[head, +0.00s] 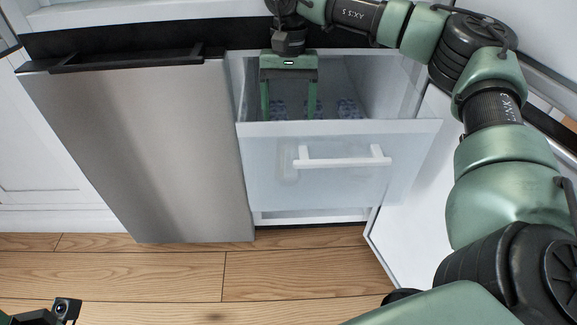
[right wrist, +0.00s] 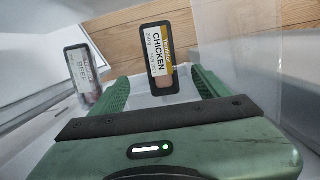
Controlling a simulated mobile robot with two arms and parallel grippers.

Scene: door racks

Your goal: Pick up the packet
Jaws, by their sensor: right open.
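A packet (right wrist: 157,62) labelled "CHICKEN", with a dark tray and a yellow and white label, stands between the open fingers of my right gripper in the right wrist view. A second similar packet (right wrist: 82,74) is to the left, outside the left finger. In the head view, my right gripper (head: 288,110) is open and reaches down into the pulled-out drawer (head: 340,180), with its fingertips partly behind the drawer front. Several small patterned packets (head: 347,108) show dimly in the drawer. I cannot tell whether the fingers touch the packet. My left gripper's jaws are not visible.
The drawer's translucent front has a white handle (head: 342,161). A steel-fronted appliance (head: 150,150) stands to its left, with a dark handle bar. A white panel (head: 420,200) stands to the right. The wooden floor (head: 180,275) in front is clear.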

